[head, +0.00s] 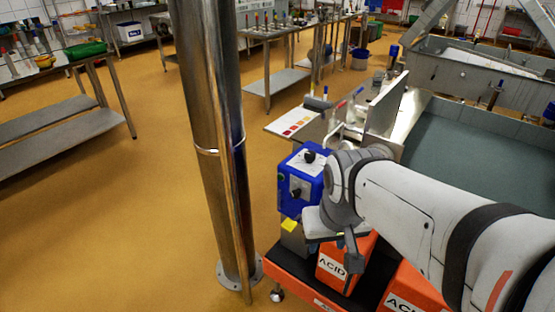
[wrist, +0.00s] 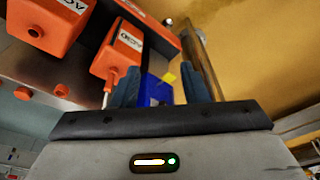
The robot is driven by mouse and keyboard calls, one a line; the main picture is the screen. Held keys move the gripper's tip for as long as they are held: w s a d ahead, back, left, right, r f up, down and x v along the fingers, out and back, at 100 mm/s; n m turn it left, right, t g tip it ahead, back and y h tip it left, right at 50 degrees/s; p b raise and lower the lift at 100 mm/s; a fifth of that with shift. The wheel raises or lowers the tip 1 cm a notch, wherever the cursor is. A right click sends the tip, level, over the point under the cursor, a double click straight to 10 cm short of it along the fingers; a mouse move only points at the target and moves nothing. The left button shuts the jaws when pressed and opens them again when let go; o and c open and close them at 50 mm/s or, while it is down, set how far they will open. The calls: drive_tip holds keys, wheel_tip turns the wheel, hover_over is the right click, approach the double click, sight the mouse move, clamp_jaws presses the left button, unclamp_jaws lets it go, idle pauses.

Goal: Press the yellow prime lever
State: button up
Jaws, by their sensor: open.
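The yellow prime lever (head: 289,225) is a small yellow tab on the grey lower part of a blue pump unit (head: 291,198), left of my gripper (head: 348,256) in the head view. In the wrist view the yellow lever (wrist: 169,78) shows between the two dark fingers of my gripper (wrist: 160,86), beyond them, with the blue unit (wrist: 153,92) around it. My gripper is open with nothing between its fingers. It appears apart from the lever, though the exact gap is hard to judge. Part of the blue unit is hidden by my gripper.
Orange ACID canisters (head: 338,268) stand on a red-edged cart (head: 285,268) below my arm. A steel column (head: 207,130) rises left of the pump unit. A steel vat (head: 480,150) lies to the right. The floor (head: 120,220) at left is clear.

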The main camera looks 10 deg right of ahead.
drive_tip(key=w+f+m+b, duration=0.1)
drive_tip(key=w, duration=0.3)
drive_tip(key=w+f+m+b, duration=0.1)
drive_tip(key=w+f+b, duration=0.1)
drive_tip(key=w, duration=0.3)
drive_tip(key=w+a+f+m+h+b, duration=0.1)
drive_tip(key=w+m+b, duration=0.1)
drive_tip(key=w, duration=0.2)
drive_tip(key=shift+w+f, duration=0.15)
drive_tip(key=shift+f, duration=0.2)
clamp_jaws()
drive_tip(key=w+a+f+m+b, duration=0.1)
drive_tip(key=w+f+m+b, duration=0.1)
drive_tip(key=w+f, duration=0.3)
drive_tip(key=w+a+f+m+h+b, duration=0.1)
drive_tip(key=w+a+f+m+b, duration=0.1)
drive_tip(key=w, duration=0.8)
wheel_tip(320, 180, down, 3)
drive_tip(key=shift+r+m+b, duration=0.15)
drive_tip(key=shift+m+b, duration=0.35)
drive_tip(key=shift+b, duration=0.25)
drive_tip(key=shift+s, duration=0.1)
